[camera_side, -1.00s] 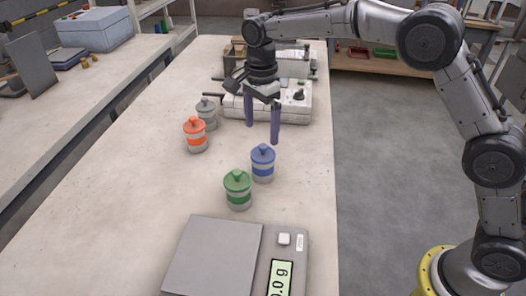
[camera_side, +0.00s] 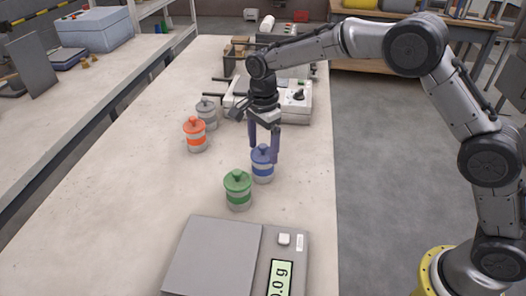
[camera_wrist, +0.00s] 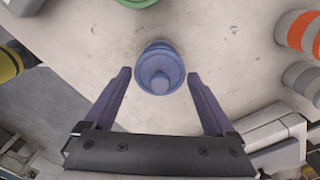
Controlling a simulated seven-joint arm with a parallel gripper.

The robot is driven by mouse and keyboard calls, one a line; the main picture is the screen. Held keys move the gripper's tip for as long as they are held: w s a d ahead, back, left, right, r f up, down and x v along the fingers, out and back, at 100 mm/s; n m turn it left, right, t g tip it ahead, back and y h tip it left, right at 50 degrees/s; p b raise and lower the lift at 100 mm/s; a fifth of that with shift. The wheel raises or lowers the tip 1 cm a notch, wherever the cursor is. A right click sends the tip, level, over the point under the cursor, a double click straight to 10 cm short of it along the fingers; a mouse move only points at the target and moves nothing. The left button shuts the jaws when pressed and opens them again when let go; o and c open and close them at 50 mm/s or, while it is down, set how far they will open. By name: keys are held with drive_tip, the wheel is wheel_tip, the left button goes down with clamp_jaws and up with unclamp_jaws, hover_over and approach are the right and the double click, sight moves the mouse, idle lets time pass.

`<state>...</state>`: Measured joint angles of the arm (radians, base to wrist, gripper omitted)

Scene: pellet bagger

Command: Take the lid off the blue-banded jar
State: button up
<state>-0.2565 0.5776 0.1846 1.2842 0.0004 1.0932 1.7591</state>
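The blue-banded jar (camera_side: 262,172) stands upright on the bench with its blue lid (camera_side: 262,155) on. In the wrist view the lid (camera_wrist: 160,70) shows from above with its round knob. My gripper (camera_side: 264,157) is open, its two purple fingers reaching down by the lid. In the wrist view the fingers of my gripper (camera_wrist: 159,74) are spread wide, one on each side of the lid, with bare bench showing between them and it. Whether the fingertips are level with the knob, I cannot tell.
A green-banded jar (camera_side: 238,190) stands close in front, to the left. An orange-banded jar (camera_side: 195,135) and a grey jar (camera_side: 207,112) stand further back left. A scale (camera_side: 213,256) lies at the front, and a white machine (camera_side: 290,110) behind my gripper. The bench's left side is clear.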

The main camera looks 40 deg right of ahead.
drive_tip(key=c, duration=0.8)
drive_tip(key=shift+r, duration=0.1)
